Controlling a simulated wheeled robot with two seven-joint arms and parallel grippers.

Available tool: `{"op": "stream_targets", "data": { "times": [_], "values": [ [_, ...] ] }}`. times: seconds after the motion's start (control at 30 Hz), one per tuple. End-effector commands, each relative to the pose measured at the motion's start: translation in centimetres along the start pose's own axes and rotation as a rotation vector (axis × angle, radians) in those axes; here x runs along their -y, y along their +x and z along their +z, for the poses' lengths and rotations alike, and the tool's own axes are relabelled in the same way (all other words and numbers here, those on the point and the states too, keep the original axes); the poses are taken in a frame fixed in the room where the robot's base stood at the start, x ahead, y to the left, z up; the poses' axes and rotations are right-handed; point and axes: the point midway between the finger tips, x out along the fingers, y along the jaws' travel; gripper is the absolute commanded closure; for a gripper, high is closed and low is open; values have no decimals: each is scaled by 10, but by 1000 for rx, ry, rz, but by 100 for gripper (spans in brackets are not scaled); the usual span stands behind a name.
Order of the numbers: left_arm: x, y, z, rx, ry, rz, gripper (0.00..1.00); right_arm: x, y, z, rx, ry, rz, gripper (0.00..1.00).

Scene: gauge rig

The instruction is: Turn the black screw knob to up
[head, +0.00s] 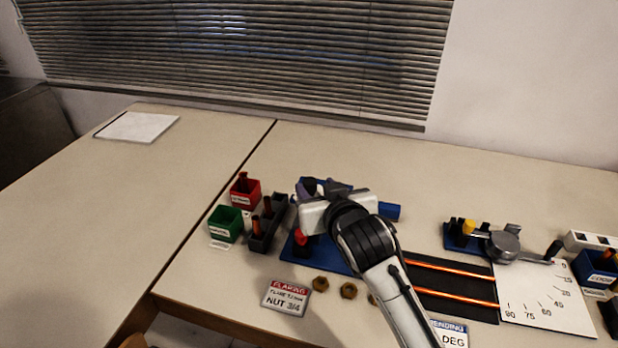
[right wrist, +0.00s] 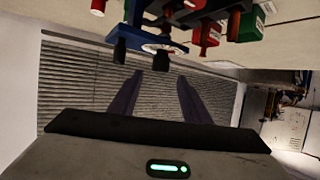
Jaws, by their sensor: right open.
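The flaring rig stands on a blue base (head: 300,255) near the middle of the table, and my right arm hides much of it in the head view. My right gripper (head: 322,187) is over the rig's far part. My left gripper is out of view.
A red bin (head: 245,192), a green bin (head: 226,224) and a dark rack (head: 268,228) stand left of the rig. A sign (head: 286,298) and brass nuts (head: 348,290) lie in front. A bending rig (head: 500,245) stands right. The left table is mostly clear.

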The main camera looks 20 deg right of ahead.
Motion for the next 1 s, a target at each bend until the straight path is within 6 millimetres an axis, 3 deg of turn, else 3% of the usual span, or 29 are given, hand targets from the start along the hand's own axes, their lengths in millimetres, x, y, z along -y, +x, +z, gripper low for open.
{"op": "stream_targets", "data": {
  "times": [0.1,0.33,0.77,1.0],
  "values": [
    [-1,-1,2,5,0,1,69,-1,23,0,1,0,1,56],
    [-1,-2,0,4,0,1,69,-1,54,0,2,0,1,56],
    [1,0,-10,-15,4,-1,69,0,64,0,1,0,0,56],
    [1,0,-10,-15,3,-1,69,0,64,1,1,0,0,93]
  ]
}}
